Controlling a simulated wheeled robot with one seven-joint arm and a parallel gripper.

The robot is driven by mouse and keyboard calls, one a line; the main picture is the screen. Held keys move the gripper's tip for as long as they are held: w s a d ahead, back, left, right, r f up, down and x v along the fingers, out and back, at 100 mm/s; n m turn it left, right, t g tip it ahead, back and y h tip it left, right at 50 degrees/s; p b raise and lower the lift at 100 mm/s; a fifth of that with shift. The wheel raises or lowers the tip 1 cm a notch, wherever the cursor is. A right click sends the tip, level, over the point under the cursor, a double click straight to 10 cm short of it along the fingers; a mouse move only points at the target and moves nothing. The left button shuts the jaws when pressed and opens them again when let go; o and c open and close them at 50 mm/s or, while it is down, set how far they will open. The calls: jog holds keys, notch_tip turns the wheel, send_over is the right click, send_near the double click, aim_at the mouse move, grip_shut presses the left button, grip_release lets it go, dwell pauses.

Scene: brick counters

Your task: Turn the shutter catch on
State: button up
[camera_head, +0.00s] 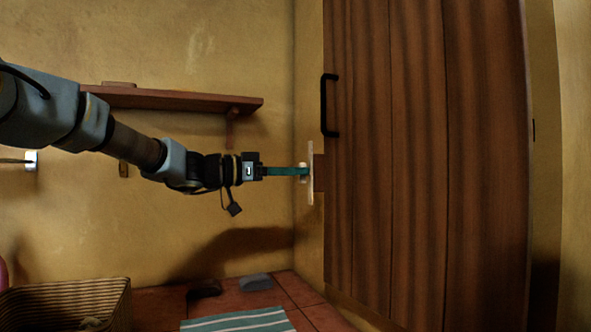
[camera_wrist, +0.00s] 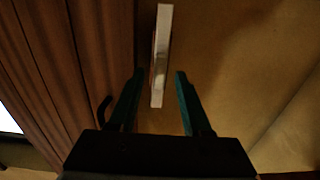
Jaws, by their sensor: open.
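The shutter catch (camera_head: 311,187) is a narrow pale upright bar on the wall at the left edge of the brown wooden shutter (camera_head: 420,150). A small pale part shows at its middle, by my fingertips. In the wrist view the catch (camera_wrist: 162,40) is a long light bar running nearly upright, its lower end between my fingers. My gripper (camera_head: 305,171) points right at the middle of the catch. In the wrist view my gripper (camera_wrist: 160,73) has its two green fingers open, one on each side of the bar, with gaps visible. Contact cannot be told.
A black handle (camera_head: 323,105) sits on the shutter above the catch. A wooden shelf (camera_head: 180,99) is on the wall behind my arm. A striped basket (camera_head: 70,300) and a striped cloth (camera_head: 238,321) lie low at the left. The wall beside the catch is bare.

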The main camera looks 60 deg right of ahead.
jog(key=shift+s+d, duration=0.2)
jog(key=shift+d, duration=0.1)
jog(key=shift+c, duration=0.3)
grip_shut()
dwell(1.0)
